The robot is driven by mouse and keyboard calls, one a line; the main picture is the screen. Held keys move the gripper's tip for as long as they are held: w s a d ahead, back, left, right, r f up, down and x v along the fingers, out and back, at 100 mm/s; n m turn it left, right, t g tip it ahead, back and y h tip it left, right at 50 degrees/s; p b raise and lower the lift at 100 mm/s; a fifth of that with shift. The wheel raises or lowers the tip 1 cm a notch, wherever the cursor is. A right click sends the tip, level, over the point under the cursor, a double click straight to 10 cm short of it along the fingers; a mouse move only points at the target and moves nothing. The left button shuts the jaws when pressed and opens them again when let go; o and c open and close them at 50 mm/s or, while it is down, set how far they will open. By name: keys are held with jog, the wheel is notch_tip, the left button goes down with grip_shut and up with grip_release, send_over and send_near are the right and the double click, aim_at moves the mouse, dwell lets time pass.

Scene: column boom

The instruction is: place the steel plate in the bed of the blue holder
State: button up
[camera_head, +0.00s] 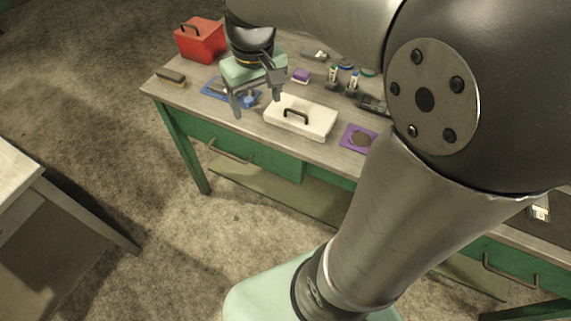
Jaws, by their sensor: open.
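A blue holder (212,92) lies on the workbench, below and left of my gripper, which hides part of it. A small grey patch shows at the holder, but I cannot tell whether it is the steel plate. No other plate is clear to me. My gripper (257,103) is above the bench, pointing down, with its fingers spread apart and nothing visible between them. More blue shows between the fingers; I cannot tell whether it touches them.
A white box with a dark handle (312,122) stands right of my gripper. A red box (200,41) and a brush (171,77) are at the left. A purple holder (349,146) with a dark round piece lies right. Small bottles stand behind.

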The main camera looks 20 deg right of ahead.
jog(key=s+f, duration=0.3)
jog(key=s, duration=0.4)
jog(key=s+f+m, duration=0.1)
jog(key=s+f, duration=0.2)
jog(key=s, duration=0.3)
jog(key=shift+s, duration=0.4)
